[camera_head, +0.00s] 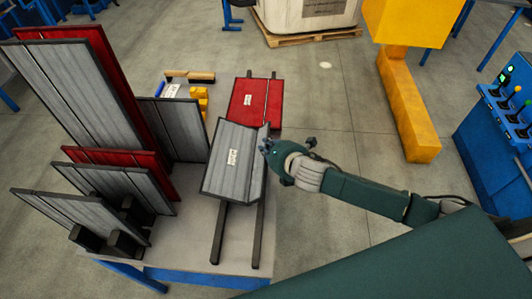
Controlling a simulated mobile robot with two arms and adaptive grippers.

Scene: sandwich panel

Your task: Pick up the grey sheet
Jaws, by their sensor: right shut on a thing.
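The grey sheet (232,172) is in the middle of the head view, with a small white label near its upper right. It is tilted over two dark rails (238,235) at the table's right side. My right gripper (268,148) is at the sheet's upper right edge and is shut on it. The exact finger contact is small and partly hidden by the gripper body. A red sheet (256,103) with a white label lies on the far part of the rails. My left gripper is not in view.
Several grey and red panels (75,95) stand in a rack on the left of the table (190,232). Small yellow blocks (200,97) and a brush-like item (190,77) lie behind. A blue control console (498,125) and a yellow post (408,105) stand at right. Floor between is open.

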